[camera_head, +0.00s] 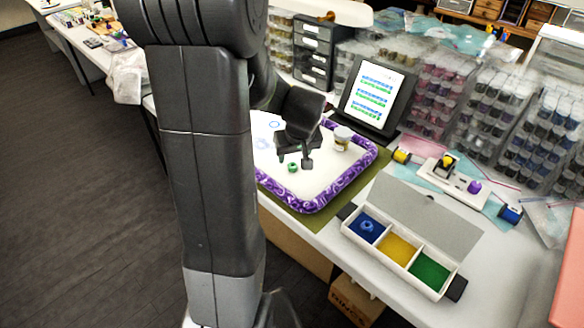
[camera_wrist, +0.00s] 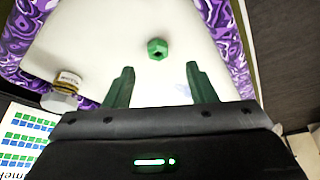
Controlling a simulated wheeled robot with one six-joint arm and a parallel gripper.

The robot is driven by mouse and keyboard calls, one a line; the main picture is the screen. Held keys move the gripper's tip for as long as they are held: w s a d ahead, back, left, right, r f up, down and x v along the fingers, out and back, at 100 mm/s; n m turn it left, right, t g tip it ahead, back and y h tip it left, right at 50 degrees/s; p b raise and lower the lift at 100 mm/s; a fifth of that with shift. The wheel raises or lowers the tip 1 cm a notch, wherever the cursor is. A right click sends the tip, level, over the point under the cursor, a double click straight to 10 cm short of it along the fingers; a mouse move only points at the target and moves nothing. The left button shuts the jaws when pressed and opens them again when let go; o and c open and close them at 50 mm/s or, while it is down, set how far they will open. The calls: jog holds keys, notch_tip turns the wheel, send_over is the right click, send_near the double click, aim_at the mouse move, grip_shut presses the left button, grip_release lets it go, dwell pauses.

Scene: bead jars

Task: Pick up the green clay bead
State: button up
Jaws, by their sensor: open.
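The green clay bead (camera_head: 292,168) lies on the white tray (camera_head: 318,180) with a purple marbled rim. In the wrist view the bead (camera_wrist: 157,49) is a green faceted ring with a dark hole, beyond the fingertips and between their lines. My gripper (camera_head: 295,160) is open and empty, just above and beside the bead in the head view. In the wrist view its two green-tinted fingers (camera_wrist: 160,75) stand wide apart, with bare white surface between them.
A small jar (camera_head: 342,138) stands on the tray right of the gripper. A three-part box (camera_head: 398,250) with blue, yellow and green compartments stands front right; a blue bead lies in the blue one. A tablet (camera_head: 372,97) and bead-jar racks (camera_head: 440,95) stand behind.

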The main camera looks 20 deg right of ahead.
aim_at(293, 167)
jog(key=shift+x, duration=2.75)
jog(key=shift+s+d, duration=0.15)
jog(key=shift+s, duration=0.05)
jog(key=c, duration=1.1)
